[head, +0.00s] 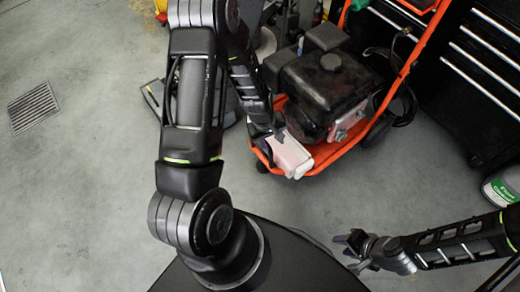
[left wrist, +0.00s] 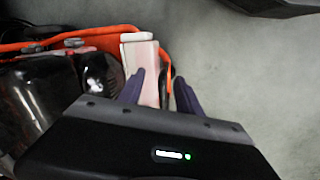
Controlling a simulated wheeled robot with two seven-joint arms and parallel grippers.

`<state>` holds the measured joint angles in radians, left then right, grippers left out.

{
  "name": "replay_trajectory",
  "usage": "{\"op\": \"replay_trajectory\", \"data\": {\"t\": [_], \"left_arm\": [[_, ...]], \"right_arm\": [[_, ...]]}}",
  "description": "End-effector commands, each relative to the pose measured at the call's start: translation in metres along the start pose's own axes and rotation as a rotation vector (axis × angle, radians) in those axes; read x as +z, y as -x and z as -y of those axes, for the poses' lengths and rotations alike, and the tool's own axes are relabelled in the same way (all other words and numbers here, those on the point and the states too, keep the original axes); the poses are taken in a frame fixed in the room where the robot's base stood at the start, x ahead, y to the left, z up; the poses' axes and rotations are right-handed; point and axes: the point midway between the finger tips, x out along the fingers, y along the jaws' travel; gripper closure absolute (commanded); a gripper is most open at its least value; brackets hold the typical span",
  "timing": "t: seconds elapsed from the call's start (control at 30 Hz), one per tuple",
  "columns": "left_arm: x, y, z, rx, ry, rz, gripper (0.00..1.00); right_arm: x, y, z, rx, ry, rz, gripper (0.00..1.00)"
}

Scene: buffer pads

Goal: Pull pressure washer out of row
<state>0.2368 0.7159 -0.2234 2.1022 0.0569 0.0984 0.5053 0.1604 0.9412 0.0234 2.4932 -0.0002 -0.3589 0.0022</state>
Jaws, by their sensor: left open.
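The pressure washer, with an orange tube frame (head: 345,150) and a black engine (head: 325,85), stands on the floor at the upper right of the head view. A pale pink and white block (head: 291,157) sits at the near left corner of its frame. My left gripper (head: 273,143) is at this block. In the left wrist view its two dark fingers (left wrist: 160,90) are open, with the block (left wrist: 145,60) between or just beyond them; contact cannot be told. My right gripper (head: 345,252) is apart from the washer at the lower right, its fingers spread and empty.
Black drawer cabinets (head: 480,70) stand right of the washer, and a jug with a green label (head: 503,186) is at the right edge. A dark flat object (head: 155,95) lies behind my left arm. Grey floor (head: 80,180) is clear at left, around a drain grate (head: 34,107).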

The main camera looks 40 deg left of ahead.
Motion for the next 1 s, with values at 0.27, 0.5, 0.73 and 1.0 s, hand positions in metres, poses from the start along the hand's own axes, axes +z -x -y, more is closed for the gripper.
{"op": "replay_trajectory", "data": {"t": [0.27, 0.5, 0.73, 1.0], "left_arm": [[-0.085, -0.025, 0.028, -0.007, 0.276, -0.071, 0.59], [-0.089, -0.02, 0.029, -0.008, 0.296, -0.073, 0.59], [-0.089, -0.025, 0.029, -0.008, 0.293, -0.073, 0.59], [-0.09, -0.06, 0.031, -0.01, 0.292, -0.072, 0.59]], "right_arm": [[-0.001, -0.063, -0.025, 0.002, -0.002, -0.005, 0.64], [-0.002, -0.061, -0.024, 0.002, -0.002, -0.005, 0.64], [-0.002, -0.062, -0.025, 0.002, -0.002, -0.006, 0.64], [-0.005, -0.074, -0.032, 0.006, -0.007, -0.013, 0.64]]}}
